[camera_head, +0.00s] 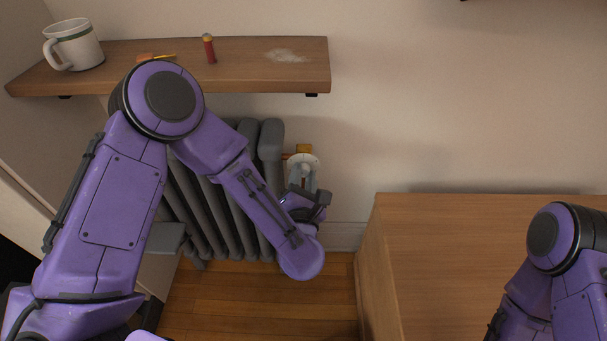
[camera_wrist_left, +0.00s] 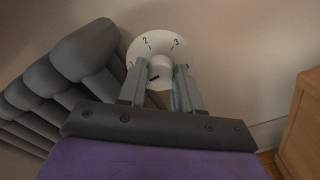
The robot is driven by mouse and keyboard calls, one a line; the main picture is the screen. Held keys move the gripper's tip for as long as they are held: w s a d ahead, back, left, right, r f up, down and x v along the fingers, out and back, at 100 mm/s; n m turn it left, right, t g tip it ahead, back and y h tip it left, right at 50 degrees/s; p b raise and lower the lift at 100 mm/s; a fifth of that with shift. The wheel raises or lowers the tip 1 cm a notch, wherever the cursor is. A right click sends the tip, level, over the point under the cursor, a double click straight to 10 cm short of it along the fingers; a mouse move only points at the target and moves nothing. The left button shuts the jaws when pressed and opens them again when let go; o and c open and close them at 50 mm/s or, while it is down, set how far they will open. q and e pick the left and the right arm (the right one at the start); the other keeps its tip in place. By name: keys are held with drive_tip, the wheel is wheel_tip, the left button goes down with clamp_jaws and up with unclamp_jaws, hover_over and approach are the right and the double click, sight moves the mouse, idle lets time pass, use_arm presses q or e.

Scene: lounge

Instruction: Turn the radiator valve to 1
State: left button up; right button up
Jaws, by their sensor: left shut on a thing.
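The radiator valve (camera_head: 303,161) is a white round dial with a brass-coloured fitting, at the right end of the grey radiator (camera_head: 270,150). In the left wrist view the dial (camera_wrist_left: 138,45) shows the numbers 2 and 3 along its upper edge and a partly hidden mark at its left. My left gripper (camera_head: 303,179) is shut on the valve's white knob (camera_wrist_left: 160,67), one finger on each side. A short dark mark shows low between the fingers; I cannot tell which number the knob points to. My right gripper is out of view.
A wooden shelf (camera_head: 230,76) above the radiator holds a white mug (camera_head: 77,46), a red cylinder (camera_head: 209,48), a small orange item (camera_head: 157,57) and white powder (camera_head: 287,56). A wooden cabinet (camera_head: 470,235) stands right of the valve, with a gap of floor between.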

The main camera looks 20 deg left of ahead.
use_arm(q)
drive_tip(key=m+p, duration=0.2)
drive_tip(key=m, duration=0.4)
drive_tip(key=shift+m, duration=0.3)
idle(0.4)
drive_tip(key=o, duration=1)
drive_tip(key=shift+o, duration=0.2)
drive_tip(key=v, duration=1)
drive_tip(key=shift+s+p, duration=0.3)
drive_tip(key=shift+p, duration=0.1)
drive_tip(key=shift+d, duration=0.1)
